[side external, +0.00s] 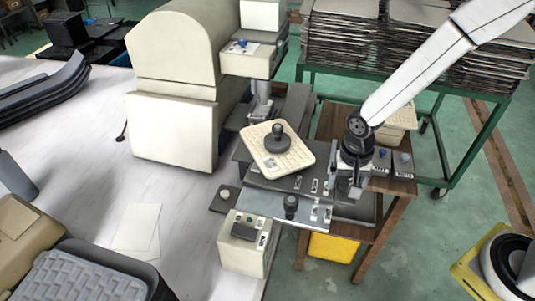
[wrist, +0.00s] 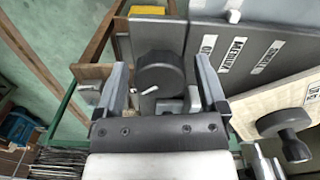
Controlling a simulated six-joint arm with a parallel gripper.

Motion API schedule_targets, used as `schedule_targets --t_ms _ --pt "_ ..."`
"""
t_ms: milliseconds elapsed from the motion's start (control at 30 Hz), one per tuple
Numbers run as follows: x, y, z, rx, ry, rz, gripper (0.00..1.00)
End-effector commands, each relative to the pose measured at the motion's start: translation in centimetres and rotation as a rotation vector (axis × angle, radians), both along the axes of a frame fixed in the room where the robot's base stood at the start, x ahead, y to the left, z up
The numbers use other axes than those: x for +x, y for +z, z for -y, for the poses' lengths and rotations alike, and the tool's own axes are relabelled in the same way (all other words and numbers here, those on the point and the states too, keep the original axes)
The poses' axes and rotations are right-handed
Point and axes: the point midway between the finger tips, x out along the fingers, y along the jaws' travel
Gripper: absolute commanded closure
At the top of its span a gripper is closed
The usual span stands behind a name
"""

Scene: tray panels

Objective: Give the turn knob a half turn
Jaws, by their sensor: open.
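A dark round knob (wrist: 161,74) with a short white pointer mark sits on a dark grey panel in the wrist view. The pointer slants up to the right near the knob's lower edge. My gripper (wrist: 159,66) is open, with one finger on each side of the knob. Gaps show between the fingers and the knob; the height of the fingertips over the panel is hard to tell. In the side view my gripper (side external: 350,187) is at the right end of the dark panels, and this knob cannot be made out there.
A tilted beige panel with a black knob (side external: 277,141) stands left of my gripper; its knob also shows in the wrist view (wrist: 292,142). Another dark knob (side external: 290,204) sits on the grey front panel. Small blue-topped parts (side external: 382,153) stand close on the right. A yellow bin (side external: 333,247) is below.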

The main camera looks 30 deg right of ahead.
Motion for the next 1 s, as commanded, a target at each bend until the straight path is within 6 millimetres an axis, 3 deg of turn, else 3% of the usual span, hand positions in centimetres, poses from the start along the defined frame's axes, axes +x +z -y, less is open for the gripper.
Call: schedule_targets --t_ms 433,1000 --pt "0.0 0.0 0.0 0.0 0.053 0.0 0.09" --pt "0.0 0.0 0.0 0.0 0.491 0.0 0.09"
